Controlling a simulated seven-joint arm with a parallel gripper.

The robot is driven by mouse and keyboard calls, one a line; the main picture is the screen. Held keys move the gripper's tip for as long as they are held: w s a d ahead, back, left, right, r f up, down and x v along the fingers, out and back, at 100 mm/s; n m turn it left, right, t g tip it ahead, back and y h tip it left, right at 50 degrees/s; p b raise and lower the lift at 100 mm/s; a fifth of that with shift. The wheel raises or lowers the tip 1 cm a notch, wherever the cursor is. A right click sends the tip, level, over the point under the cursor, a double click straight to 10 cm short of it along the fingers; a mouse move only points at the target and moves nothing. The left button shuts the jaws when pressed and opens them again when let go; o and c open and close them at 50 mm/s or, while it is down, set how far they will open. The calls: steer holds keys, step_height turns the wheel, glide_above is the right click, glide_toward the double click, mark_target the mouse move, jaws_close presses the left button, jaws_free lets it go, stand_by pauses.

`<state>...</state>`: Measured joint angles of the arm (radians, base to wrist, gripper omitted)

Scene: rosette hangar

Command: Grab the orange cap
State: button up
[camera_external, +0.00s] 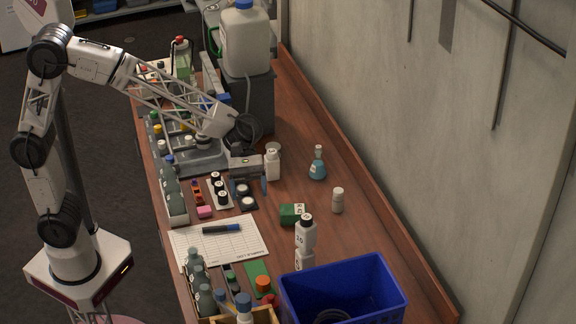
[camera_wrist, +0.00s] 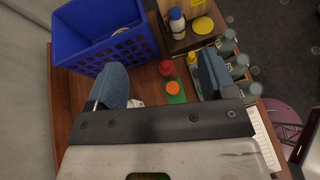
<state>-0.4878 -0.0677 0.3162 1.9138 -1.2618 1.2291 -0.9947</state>
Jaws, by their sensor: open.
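The orange cap (camera_external: 263,282) is near the front of the table, at the end of a flat green pad (camera_external: 256,268). In the wrist view the orange cap (camera_wrist: 172,88) shows between my fingers, overlapping the green pad (camera_wrist: 177,99); I cannot tell whether it rests on the pad. My gripper (camera_external: 248,184) is open and empty over the middle of the table, well behind the cap. In the wrist view my gripper (camera_wrist: 161,64) shows two blue fingers spread wide apart.
A red cap (camera_wrist: 166,68) lies close to the orange cap. A blue crate (camera_external: 342,290) stands to the right, and a wooden tray (camera_external: 262,318) with bottles is in front. Grey-green bottles (camera_external: 197,278) line the left. A paper sheet (camera_external: 240,245) with a marker lies behind.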

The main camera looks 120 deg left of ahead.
steer(key=w+a+f+n, duration=0.1)
steer(key=a, duration=0.1)
glide_toward(263, 279)
steer(key=shift+w+d+f+t, duration=0.15)
steer(key=shift+w+d+f, duration=0.2)
steer(key=shift+d, duration=0.15)
steer(key=shift+w+d+f+t, duration=0.15)
steer(key=shift+w+d+f, duration=0.2)
steer(key=shift+d, duration=0.2)
steer(key=shift+x, duration=1.3)
steer(key=shift+x, duration=2.6)
steer(key=shift+s, duration=0.1)
steer(key=shift+c, duration=0.3)
steer(key=c, duration=0.9)
